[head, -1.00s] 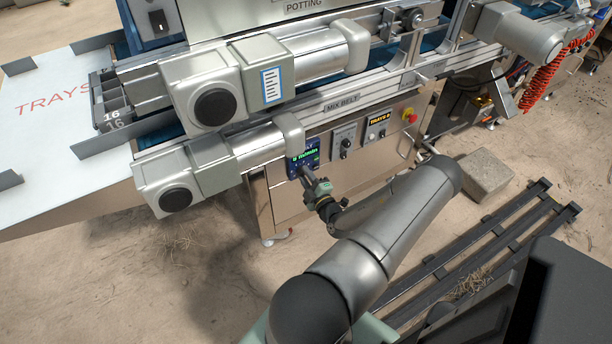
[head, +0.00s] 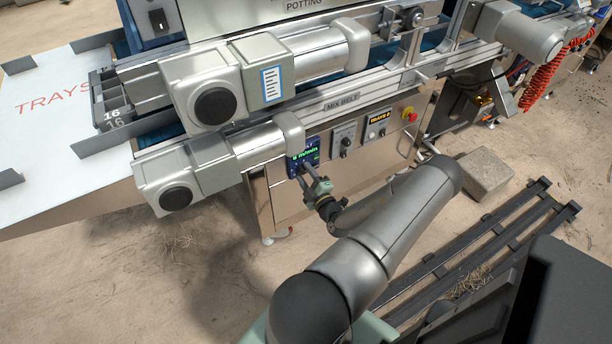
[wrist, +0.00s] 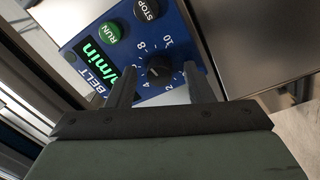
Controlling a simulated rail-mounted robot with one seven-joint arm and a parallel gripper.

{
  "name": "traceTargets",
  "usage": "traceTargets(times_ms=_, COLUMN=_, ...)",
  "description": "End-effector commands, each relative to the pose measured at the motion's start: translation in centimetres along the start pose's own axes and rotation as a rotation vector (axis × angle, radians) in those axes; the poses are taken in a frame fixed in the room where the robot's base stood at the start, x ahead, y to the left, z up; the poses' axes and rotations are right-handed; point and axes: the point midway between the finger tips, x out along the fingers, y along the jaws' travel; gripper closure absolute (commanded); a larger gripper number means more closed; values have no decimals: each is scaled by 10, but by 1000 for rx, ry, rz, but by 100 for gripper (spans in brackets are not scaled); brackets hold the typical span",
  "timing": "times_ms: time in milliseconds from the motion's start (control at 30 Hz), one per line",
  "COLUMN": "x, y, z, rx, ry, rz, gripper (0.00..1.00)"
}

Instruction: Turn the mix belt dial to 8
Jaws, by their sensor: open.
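The mix belt dial (wrist: 158,70) is a dark knob on a blue panel (wrist: 182,42), with a white number scale around it; 2, 4, 8 and 10 are readable. Its pointer direction is hard to tell. My gripper (wrist: 161,72) is open, with one finger on each side of the dial; whether they touch it is unclear. In the head view, my gripper (head: 306,174) is at the lower part of the small blue panel (head: 292,164), and the dial is hidden there. The green display (wrist: 97,68) shows "/min" in the wrist view; the digit is not clear.
The green RUN button (wrist: 110,32) and black STOP button (wrist: 146,9) sit close to the dial. Another knob (head: 344,142), the TRAYS display (head: 377,119) and a red stop button (head: 409,115) are to the right. Motor housings (head: 178,180) overhang the panel at left.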

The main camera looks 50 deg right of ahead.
Motion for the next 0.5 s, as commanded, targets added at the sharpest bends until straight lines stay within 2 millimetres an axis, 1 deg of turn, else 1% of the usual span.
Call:
traceTargets(times_ms=67, x=-5, y=0, z=0, rx=0, ry=-1, rz=-1, gripper=53)
traceTargets(times_ms=167, x=-18, y=1, z=1, rx=0, ry=-2, rz=0, gripper=53)
traceTargets(times_ms=267, x=-38, y=1, z=1, rx=1, ry=-4, rz=-1, gripper=53)
traceTargets(times_ms=500, x=-98, y=0, z=1, rx=1, ry=-4, rz=-1, gripper=53)
